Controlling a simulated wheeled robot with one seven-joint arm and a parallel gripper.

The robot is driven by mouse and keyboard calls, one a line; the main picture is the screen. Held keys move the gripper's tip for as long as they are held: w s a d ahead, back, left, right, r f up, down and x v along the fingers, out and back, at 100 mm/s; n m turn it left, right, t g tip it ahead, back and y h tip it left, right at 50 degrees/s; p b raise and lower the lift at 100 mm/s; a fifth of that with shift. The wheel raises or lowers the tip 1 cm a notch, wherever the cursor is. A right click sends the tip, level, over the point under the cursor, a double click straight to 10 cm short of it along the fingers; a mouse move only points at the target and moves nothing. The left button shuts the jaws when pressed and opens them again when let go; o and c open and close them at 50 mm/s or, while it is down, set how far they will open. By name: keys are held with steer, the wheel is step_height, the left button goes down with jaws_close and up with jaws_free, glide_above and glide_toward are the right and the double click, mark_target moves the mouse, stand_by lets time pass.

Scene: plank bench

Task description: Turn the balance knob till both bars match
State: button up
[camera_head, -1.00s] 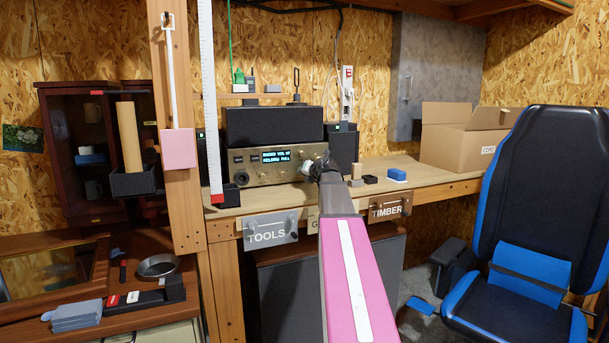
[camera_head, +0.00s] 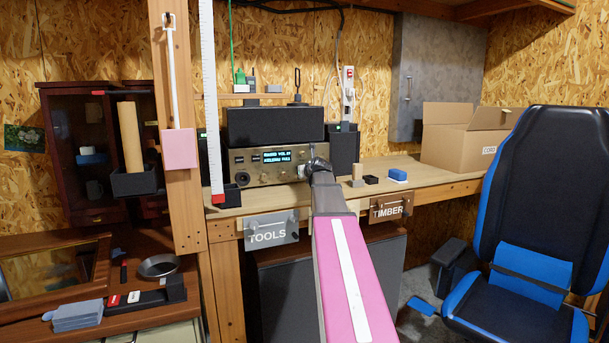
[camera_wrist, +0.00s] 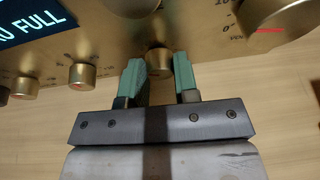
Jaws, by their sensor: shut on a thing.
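The brass-fronted amplifier (camera_head: 264,165) stands on the bench with a lit blue-text display (camera_head: 270,156). The text is too small to read fully, and I cannot make out two bars. In the wrist view part of the display (camera_wrist: 38,22) shows, ending in "FULL". My gripper (camera_wrist: 160,74) has green fingertips on either side of a small brass knob (camera_wrist: 158,61) on the lower panel, and is shut on it. No label is readable on this knob. In the head view my arm hides it.
Other small knobs (camera_wrist: 83,74) sit left of my fingers, and a large knob (camera_wrist: 273,22) is at upper right. A black box (camera_head: 274,124) sits on the amplifier.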

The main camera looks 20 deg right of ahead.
stand_by(0.4)
steer(key=o, duration=0.9)
steer(key=v, duration=1.1)
steer(key=shift+f, duration=0.1)
